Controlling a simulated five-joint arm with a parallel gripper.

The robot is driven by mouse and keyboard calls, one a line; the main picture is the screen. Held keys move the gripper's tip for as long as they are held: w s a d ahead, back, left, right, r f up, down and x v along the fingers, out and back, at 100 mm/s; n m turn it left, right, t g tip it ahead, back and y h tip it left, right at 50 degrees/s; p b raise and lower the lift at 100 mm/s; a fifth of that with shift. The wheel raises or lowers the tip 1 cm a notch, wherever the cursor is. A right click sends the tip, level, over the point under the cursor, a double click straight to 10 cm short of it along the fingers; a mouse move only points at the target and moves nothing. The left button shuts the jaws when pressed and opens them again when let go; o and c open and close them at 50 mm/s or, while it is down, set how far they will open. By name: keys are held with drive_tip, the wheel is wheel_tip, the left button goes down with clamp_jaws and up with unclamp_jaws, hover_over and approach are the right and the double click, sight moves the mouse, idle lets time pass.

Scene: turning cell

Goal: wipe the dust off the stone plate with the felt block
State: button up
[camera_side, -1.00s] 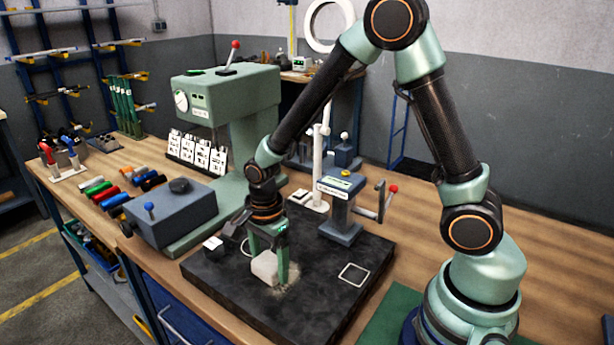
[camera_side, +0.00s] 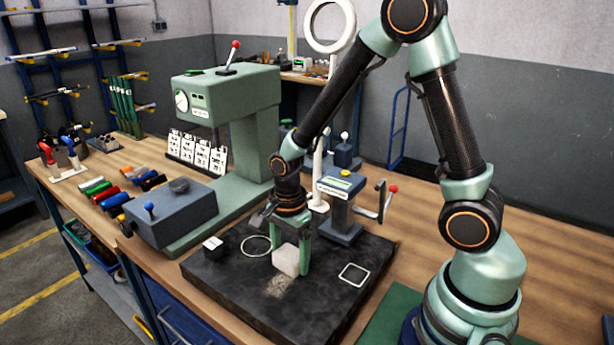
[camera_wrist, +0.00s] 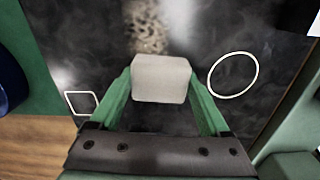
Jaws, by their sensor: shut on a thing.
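The dark stone plate (camera_side: 225,285) lies on the wooden bench, marked with a white circle and a white rounded square. A pale patch of dust (camera_side: 278,286) lies on it near the middle; in the wrist view the dust (camera_wrist: 148,28) is a speckled tan patch beyond the block. My gripper (camera_side: 292,262) is shut on the light grey felt block (camera_side: 286,260), with a green finger on each side. In the wrist view the felt block (camera_wrist: 161,78) sits between both fingers. It is at or just above the plate; I cannot tell whether it touches.
A grey device with a red-knobbed crank (camera_side: 342,205) stands at the back of the plate. A green machine (camera_side: 228,95) and a grey box (camera_side: 170,212) stand to the left.

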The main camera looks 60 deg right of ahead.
sight(261, 295)
drive_tip(key=shift+a, duration=4.65)
wheel_tip(261, 295, up, 8)
